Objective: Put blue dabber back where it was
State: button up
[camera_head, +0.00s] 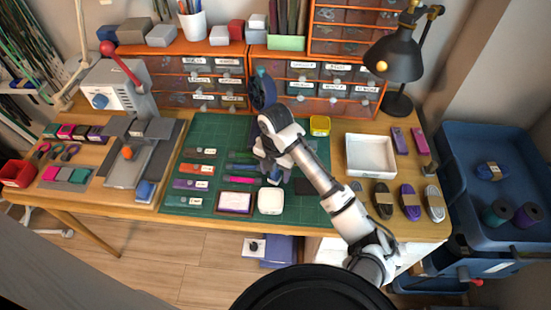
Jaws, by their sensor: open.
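My gripper (271,175) reaches down over the middle of the green cutting mat (225,128) and is open. A small blue item (276,178), which may be the blue dabber, shows right at its fingertips, partly hidden by them. I cannot tell whether the fingers touch it or whether it stands on the mat. Another small blue block (145,190) sits at the front of the grey press board on the left.
A white round-cornered box (270,201) and a framed card (235,202) are in front. A yellow tin (320,125), white tray (371,155) and black lamp (398,60) stand to the right.

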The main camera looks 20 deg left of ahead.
notch_tip(320, 180, up, 12)
jog(key=shift+f, duration=0.15)
dwell(0.3)
